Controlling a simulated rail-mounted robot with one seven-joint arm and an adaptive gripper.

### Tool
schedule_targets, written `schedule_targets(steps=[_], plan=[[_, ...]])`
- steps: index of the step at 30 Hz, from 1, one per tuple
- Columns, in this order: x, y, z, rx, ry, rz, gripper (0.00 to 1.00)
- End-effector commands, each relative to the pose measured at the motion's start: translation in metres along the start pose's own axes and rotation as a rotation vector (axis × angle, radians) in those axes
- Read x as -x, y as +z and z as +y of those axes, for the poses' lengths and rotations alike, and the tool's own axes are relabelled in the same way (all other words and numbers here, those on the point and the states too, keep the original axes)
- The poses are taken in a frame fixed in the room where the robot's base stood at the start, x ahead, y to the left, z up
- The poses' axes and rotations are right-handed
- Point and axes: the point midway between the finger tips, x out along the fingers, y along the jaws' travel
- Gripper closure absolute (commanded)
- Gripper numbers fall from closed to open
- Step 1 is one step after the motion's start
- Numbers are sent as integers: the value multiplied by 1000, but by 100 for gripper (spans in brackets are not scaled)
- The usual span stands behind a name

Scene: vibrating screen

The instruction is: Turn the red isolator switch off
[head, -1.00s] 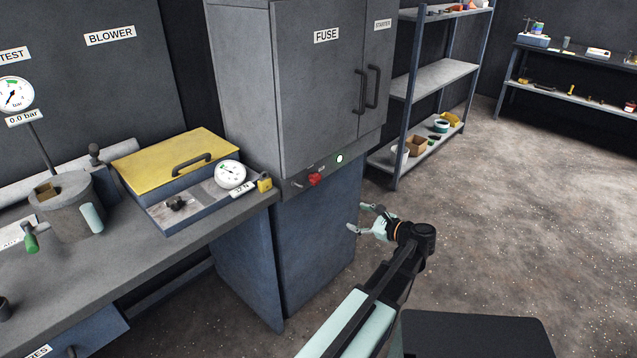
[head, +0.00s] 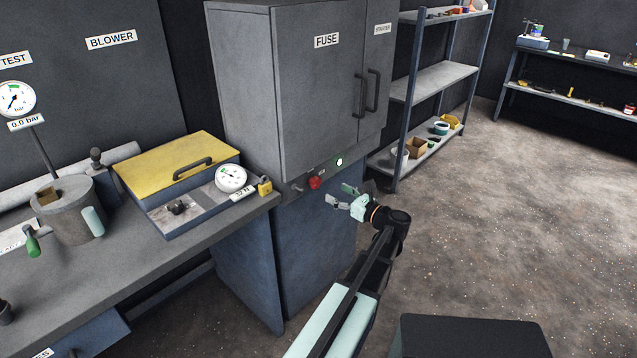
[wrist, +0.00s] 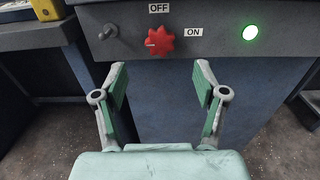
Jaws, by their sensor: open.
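The red isolator switch (head: 315,183) is a star-shaped knob on the strip below the fuse cabinet doors. In the wrist view the red knob (wrist: 160,41) sits beneath an OFF label (wrist: 159,8) and left of an ON label (wrist: 193,32). A small pale mark shows on the knob's left side; I cannot tell for sure which way the switch points. My gripper (head: 338,195) is open and empty, in front of the cabinet, to the right of the knob in the head view. In the wrist view my gripper (wrist: 161,88) has its fingers spread below the knob, not touching it.
A lit green lamp (wrist: 250,32) is right of the knob, and a small toggle (wrist: 107,31) is left of it. A bench with a yellow-lidded box (head: 175,165), gauge (head: 231,178) and padlock (head: 265,187) stands left. Open floor lies right.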

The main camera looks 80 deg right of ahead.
Motion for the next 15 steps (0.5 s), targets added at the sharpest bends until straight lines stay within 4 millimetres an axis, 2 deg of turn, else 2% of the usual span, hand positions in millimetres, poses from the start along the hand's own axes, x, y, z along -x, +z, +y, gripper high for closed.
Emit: schedule_targets(steps=[1,6,15], plan=[[-12,1,-1,0,2,0,28],[-45,0,-1,0,3,1,28],[-84,0,0,1,1,1,28]])
